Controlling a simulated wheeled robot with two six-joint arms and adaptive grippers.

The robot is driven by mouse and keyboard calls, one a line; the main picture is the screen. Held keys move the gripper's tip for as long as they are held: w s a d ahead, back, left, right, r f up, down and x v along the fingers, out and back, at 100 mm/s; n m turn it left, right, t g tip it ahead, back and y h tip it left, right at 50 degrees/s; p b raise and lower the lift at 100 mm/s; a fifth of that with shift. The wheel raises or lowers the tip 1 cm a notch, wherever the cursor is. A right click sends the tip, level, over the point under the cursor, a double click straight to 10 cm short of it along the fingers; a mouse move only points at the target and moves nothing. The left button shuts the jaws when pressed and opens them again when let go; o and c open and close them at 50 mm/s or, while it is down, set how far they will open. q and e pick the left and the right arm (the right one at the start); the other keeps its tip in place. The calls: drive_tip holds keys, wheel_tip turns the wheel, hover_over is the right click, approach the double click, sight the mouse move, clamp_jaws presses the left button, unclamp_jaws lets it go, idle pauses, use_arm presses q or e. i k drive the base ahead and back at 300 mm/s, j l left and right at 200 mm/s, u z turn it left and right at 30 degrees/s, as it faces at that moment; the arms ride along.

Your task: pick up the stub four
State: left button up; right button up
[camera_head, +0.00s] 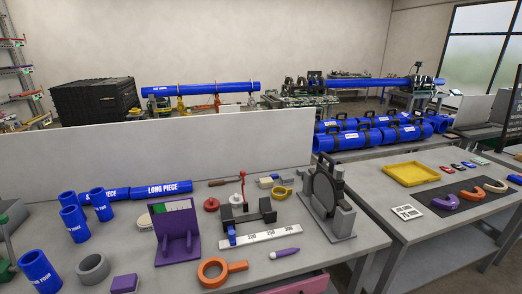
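Several short blue pipe stubs stand upright at the left of the front table. One is at the front left (40,273), one is farther back (75,226), and another is to its right (102,206). A stub top (67,199) shows close behind the second one. White labels on them are too small to read, so I cannot tell which is stub four. A blue pipe marked LONG PIECE (160,190) lies behind them. Neither of my grippers is in view.
A grey ring (92,267), a purple block (124,284) and a purple stand (178,234) are near the stubs. A white panel (150,155) rises behind. An orange ring (213,271) and a ruler strip (265,238) lie to the right.

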sight(34, 263)
drive_tip(key=u, duration=1.8)
